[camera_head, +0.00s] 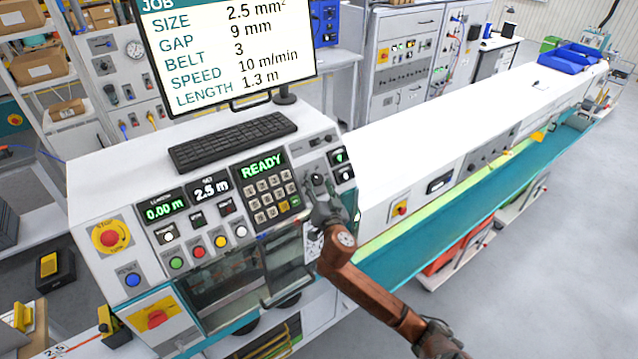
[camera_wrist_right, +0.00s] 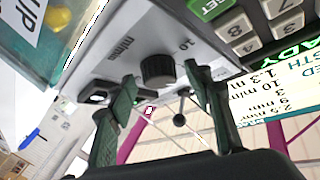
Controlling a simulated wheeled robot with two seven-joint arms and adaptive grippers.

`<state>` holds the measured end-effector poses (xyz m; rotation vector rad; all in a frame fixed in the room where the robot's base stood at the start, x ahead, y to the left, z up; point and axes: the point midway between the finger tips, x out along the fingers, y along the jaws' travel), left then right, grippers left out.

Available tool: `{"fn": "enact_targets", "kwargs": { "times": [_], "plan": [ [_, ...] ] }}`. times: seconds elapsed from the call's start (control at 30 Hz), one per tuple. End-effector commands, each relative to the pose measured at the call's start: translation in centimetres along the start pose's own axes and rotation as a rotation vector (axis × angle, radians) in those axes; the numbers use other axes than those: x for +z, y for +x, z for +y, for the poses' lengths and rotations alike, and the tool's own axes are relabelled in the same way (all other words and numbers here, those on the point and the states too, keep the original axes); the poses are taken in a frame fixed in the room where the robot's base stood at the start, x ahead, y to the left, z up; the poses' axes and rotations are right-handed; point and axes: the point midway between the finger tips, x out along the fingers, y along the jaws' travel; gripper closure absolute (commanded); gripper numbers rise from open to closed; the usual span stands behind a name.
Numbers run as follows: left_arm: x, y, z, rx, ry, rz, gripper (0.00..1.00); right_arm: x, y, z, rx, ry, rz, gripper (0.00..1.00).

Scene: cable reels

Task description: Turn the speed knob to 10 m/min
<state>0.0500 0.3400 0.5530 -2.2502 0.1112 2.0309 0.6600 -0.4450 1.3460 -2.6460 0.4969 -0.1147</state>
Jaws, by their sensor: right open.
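The speed knob (camera_wrist_right: 157,68) is a dark round ribbed knob on the grey panel in the right wrist view. The marks "10" and "m/min" are printed on the panel next to it. Which way its pointer faces is too small to tell. My right gripper (camera_wrist_right: 161,76) is open, one finger on each side of the knob, with gaps visible between fingers and knob. In the head view the right gripper (camera_head: 319,188) is at the right part of the console and hides the knob. The monitor (camera_head: 230,50) reads SPEED 10 m/min. My left gripper is not in view.
Right of the keypad (camera_head: 268,202) and READY display is the knob's panel. A black keyboard (camera_head: 232,141) lies on the console top. A red stop button (camera_head: 110,237) and coloured push buttons are at the left. A long teal belt (camera_head: 450,215) runs to the right.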

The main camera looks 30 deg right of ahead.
Motion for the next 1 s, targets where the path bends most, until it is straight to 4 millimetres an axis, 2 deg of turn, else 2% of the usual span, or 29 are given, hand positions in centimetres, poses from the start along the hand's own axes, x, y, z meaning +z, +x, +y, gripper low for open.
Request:
{"fn": "enact_targets", "kwargs": {
  "times": [0.13,0.7,1.0],
  "plan": [
    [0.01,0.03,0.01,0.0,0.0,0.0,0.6,0.02,-0.02,0.01,0.0,0.0,0.0,0.55],
    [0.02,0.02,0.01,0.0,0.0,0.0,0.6,0.01,-0.03,0.03,0.001,0.0,0.0,0.94],
    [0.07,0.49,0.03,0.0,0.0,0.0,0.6,0.1,-0.04,0.19,-0.02,-0.025,0.002,0.95]
  ]
}}
